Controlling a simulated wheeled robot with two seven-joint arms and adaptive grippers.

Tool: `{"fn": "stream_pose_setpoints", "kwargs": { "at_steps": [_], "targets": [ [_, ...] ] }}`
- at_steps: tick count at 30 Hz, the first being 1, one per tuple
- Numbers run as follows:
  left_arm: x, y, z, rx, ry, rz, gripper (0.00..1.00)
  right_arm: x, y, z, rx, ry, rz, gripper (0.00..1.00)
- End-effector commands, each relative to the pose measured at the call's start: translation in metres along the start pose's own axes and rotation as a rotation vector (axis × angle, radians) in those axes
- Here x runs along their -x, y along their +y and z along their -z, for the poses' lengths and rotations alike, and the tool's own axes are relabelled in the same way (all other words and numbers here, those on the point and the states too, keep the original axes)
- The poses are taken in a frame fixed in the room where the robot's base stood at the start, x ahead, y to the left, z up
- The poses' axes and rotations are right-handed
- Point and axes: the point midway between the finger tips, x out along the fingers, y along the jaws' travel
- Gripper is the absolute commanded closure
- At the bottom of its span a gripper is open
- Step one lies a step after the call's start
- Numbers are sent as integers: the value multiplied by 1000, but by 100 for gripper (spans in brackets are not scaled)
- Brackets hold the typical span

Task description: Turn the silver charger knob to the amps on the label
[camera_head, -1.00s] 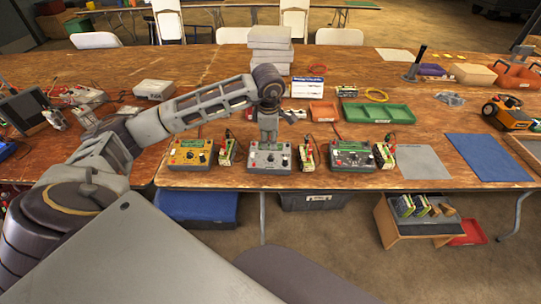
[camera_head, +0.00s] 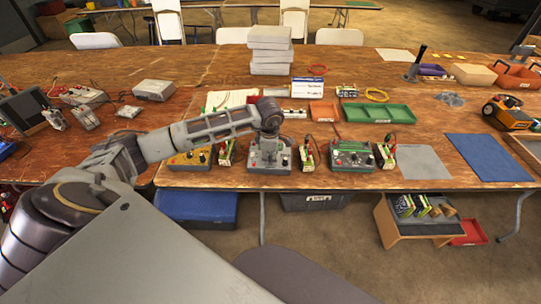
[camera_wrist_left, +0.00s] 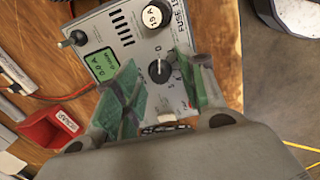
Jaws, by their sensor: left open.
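The silver charger (camera_head: 257,168) sits at the table's front edge, between a yellow one and a dark green-faced one. In the left wrist view its grey face (camera_wrist_left: 140,45) shows a green display (camera_wrist_left: 100,64) that appears to read 0.0 A, and a 15A fuse cap. Its dark round knob (camera_wrist_left: 158,72) has a white pointer mark. My left gripper (camera_head: 268,152) points down over this charger. In the left wrist view its open, green-padded fingers (camera_wrist_left: 158,80) stand on either side of the knob, apart from it. My right gripper is not in view.
The yellow charger (camera_head: 190,161) and dark green-faced charger (camera_head: 352,158) stand on either side. Small batteries (camera_head: 308,155) with red clips stand between them. A white-and-blue card (camera_head: 308,88) stands behind. A green tray (camera_head: 378,113) lies behind right. A grey mat (camera_head: 422,163) is bare.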

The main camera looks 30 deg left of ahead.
Motion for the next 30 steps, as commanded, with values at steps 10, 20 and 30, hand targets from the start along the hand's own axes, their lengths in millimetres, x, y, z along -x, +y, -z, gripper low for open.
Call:
{"fn": "stream_pose_setpoints", "kwargs": {
  "at_steps": [10,20,30],
  "targets": [
    [-1,0,0,0,0,0,66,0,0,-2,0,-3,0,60],
    [-1,0,0,0,0,0,100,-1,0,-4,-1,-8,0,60],
    [-1,0,0,-39,0,-1,100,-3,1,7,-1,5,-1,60]
  ]
}}
